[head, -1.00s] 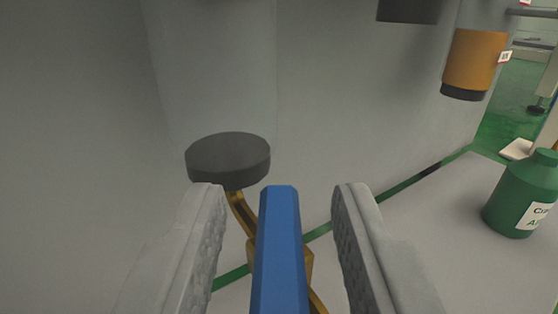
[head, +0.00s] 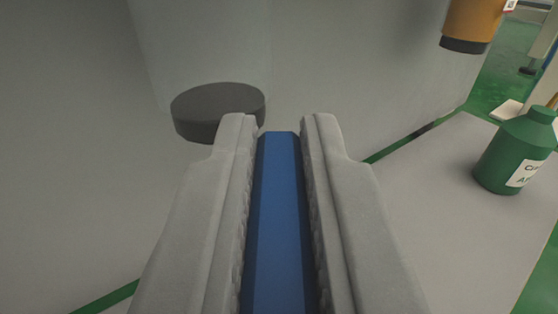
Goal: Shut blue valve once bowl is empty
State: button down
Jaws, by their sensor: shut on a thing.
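The blue valve handle (head: 278,220) is a long blue bar that runs from the bottom of the view toward the middle. My gripper (head: 279,135) is shut on it, with one grey finger against each long side. The valve's brass body is hidden behind my fingers and the handle. No bowl can be made out in this view.
A dark round knob or cap (head: 218,112) is just beyond my left finger, in front of a pale grey wall. A green labelled bottle (head: 515,150) stands on the grey surface (head: 425,190) at right. An orange cylinder with a dark base (head: 470,24) is at upper right.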

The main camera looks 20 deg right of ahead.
jog(key=m+g+h, duration=0.1)
jog(key=h, duration=0.1)
jog(key=m+g+h, duration=0.1)
jog(key=m+h, duration=0.1)
jog(key=m+g+h, duration=0.1)
jog(key=h, duration=0.1)
jog(key=shift+w+a, duration=0.2)
jog(key=shift+a, duration=0.2)
jog(key=shift+w+a+m+g+h, duration=0.1)
jog(key=shift+m+g+h, duration=0.9)
jog(key=shift+g, duration=0.25)
jog(key=shift+w+a+m+g+h, duration=0.1)
jog(key=shift+m+g+h, duration=0.8)
jog(key=shift+m+g, duration=0.3)
jog(key=c, duration=1.4)
grip_release()
jog(key=shift+c, duration=0.2)
